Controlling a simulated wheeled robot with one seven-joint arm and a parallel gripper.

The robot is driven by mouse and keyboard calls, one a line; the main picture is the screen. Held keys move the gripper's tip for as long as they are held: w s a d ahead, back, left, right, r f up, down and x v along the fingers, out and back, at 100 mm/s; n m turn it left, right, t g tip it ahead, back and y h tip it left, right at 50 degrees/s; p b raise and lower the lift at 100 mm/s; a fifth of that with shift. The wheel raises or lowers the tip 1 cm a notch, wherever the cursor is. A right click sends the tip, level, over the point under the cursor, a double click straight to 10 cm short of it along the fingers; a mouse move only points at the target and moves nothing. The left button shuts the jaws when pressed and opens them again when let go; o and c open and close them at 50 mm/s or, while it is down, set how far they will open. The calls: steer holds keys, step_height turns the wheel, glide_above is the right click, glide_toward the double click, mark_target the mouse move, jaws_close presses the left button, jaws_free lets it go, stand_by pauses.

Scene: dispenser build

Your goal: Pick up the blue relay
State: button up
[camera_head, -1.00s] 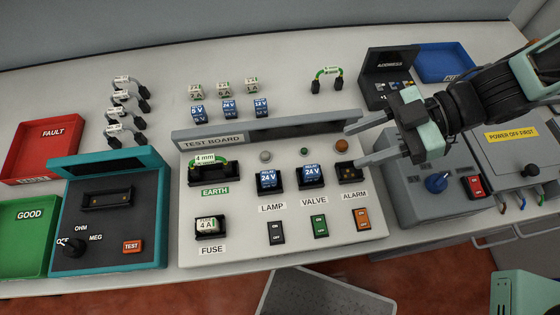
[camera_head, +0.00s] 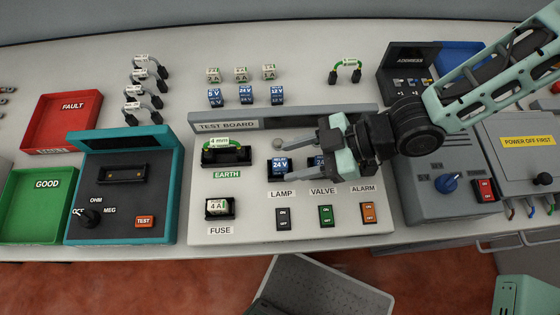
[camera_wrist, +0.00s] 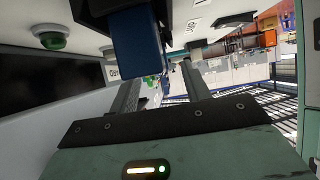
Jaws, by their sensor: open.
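A blue 24 V relay (camera_head: 278,169) sits in the LAMP socket of the test board. A second blue relay (camera_head: 316,162) is in the VALVE socket, partly hidden by my gripper. My gripper (camera_head: 281,163) is open and points left over these two relays, its fingers on the far and near sides of the LAMP relay as seen from the head. In the wrist view a blue relay body (camera_wrist: 137,40) shows close at the top, by the left finger; nothing is clamped. Several spare blue relays, such as one marked 24 V (camera_head: 245,95), stand behind the board.
The test board (camera_head: 245,222) also carries a fuse (camera_head: 219,208), a green-yellow earth link (camera_head: 226,146) and switches. The teal meter (camera_head: 122,205) is left, the grey power box (camera_head: 440,205) right. White fuses (camera_head: 241,75) stand behind the spare relays.

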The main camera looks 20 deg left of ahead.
steer(key=shift+x, duration=1.1)
jaws_close()
steer(key=shift+r, duration=0.1)
